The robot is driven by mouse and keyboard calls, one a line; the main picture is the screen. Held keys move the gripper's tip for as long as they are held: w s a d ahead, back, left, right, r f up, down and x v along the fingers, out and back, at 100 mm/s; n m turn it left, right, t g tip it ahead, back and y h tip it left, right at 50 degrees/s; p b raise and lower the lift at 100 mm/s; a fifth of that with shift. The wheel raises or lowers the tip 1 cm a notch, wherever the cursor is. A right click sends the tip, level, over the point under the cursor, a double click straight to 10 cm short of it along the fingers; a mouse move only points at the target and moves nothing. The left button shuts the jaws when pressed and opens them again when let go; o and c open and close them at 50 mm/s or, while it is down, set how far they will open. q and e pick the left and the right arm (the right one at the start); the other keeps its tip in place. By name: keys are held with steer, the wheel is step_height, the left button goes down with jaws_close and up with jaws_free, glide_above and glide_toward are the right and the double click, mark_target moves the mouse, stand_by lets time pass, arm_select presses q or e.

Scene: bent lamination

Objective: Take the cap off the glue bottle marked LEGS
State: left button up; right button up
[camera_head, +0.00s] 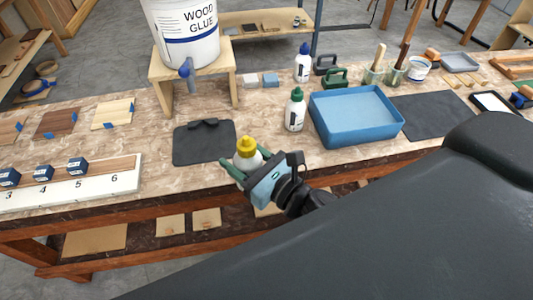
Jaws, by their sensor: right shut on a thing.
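My right gripper (246,164) is shut on a white glue bottle (245,158) with a yellow cap (246,145), near the bench's front edge. The cap is on and sits above the fingers; the bottle's lower part is hidden by the gripper, and I cannot tell whether it touches the bench. A white bottle with a green cap (295,112) stands left of the blue tray. A white bottle with a blue cap (303,65) stands farther back. Both are capped. I cannot read LEGS on any bottle. My left gripper is not in view.
A dark mat (205,150) with a black piece on it lies behind the gripper. A blue tray (353,138) is to the right. A large wood glue bucket (184,35) stands on a wooden stand (223,70). A numbered white board (125,178) holds blue blocks at left.

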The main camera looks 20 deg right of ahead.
steer(key=w+a+n+g+y, duration=0.2)
steer(key=a+n+y, duration=0.1)
steer(key=a, duration=0.3)
steer(key=shift+w+a+r+g+y, duration=0.25)
steer(key=shift+a+g+y, duration=0.15)
steer(key=shift+y, duration=0.4)
